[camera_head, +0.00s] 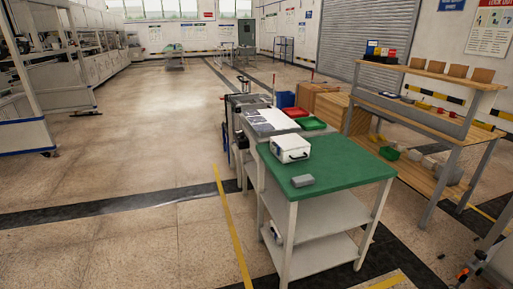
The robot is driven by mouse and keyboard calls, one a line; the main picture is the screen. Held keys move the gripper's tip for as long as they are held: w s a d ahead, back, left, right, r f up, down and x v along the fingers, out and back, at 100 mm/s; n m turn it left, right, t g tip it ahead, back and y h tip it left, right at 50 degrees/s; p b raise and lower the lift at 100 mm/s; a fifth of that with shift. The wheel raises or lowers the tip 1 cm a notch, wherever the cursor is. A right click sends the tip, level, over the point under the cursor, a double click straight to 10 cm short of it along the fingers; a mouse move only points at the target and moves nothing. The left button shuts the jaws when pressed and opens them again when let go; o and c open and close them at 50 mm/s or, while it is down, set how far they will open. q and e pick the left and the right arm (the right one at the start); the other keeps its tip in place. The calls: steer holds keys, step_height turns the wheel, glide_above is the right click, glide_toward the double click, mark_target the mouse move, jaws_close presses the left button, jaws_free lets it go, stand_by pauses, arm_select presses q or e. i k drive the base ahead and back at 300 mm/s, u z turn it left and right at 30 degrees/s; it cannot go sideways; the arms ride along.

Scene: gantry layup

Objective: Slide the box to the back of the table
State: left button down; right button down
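A table with a green top (345,165), white legs and lower shelves stands right of centre. A white box (289,143) with a dark handle on its front sits upright near the table's left edge, towards the far end. A small grey block (302,181) lies in front of it, near the table's front left edge, apart from the box. I cannot make out either of my grippers in this view, and nothing is seen touching the box.
A grey bench (270,122) with papers, a red tray (295,112) and a green tray (311,123) adjoins behind the table. A wooden workbench (455,125) stands to the right. Most of the green top right of the box is clear. Open floor (150,150) lies left.

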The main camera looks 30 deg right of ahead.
mark_target(296, 155)
steer(key=u, duration=0.65)
steer(key=i, duration=2.45)
steer(key=z, duration=1.35)
steer(key=i, duration=0.8)
steer(key=z, duration=0.8)
